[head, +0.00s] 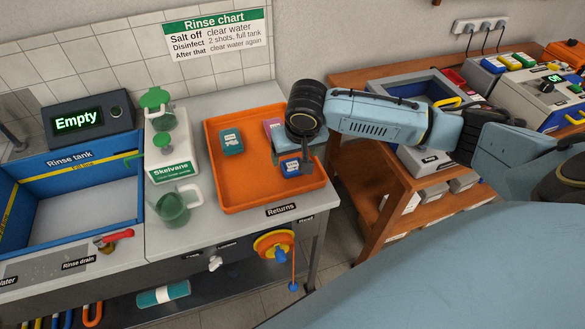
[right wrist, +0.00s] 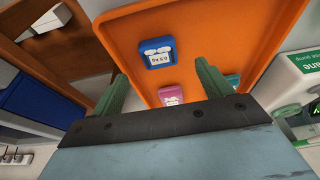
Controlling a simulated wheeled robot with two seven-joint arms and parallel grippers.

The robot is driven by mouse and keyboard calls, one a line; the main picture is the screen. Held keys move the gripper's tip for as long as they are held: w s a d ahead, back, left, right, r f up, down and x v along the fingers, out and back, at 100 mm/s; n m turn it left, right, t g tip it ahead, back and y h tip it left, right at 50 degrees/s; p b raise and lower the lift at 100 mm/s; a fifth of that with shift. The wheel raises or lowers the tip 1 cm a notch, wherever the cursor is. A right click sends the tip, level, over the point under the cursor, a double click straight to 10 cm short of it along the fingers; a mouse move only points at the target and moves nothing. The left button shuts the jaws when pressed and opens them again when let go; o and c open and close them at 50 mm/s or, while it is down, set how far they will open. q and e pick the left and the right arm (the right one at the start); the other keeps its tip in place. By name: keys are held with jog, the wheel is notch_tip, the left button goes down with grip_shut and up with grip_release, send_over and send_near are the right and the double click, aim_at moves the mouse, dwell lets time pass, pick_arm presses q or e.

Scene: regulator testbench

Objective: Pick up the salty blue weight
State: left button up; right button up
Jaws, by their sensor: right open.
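The blue weight (head: 290,167) lies in the right part of the orange Returns tray (head: 253,197). In the right wrist view the blue weight (right wrist: 157,51) shows a white label and whitish crust on its face. My right gripper (head: 292,152) is over the right side of the tray, just above the blue weight and partly covering it. In the right wrist view my right gripper (right wrist: 160,72) has its fingers apart, with nothing between them. The blue weight shows beyond the fingertips. My left gripper is not in view.
A pink weight (head: 270,127) and a green weight (head: 231,141) share the tray. The blue rinse tank (head: 80,208) is farther left. A wooden bench (head: 365,170) stands right.

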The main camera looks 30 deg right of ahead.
aim_at(292, 164)
jog(key=shift+b+x, duration=0.35)
jog(key=shift+x, duration=2.7)
jog(key=shift+w+d+r, duration=0.1)
jog(key=shift+d+r, duration=0.05)
jog(key=c, duration=1.4)
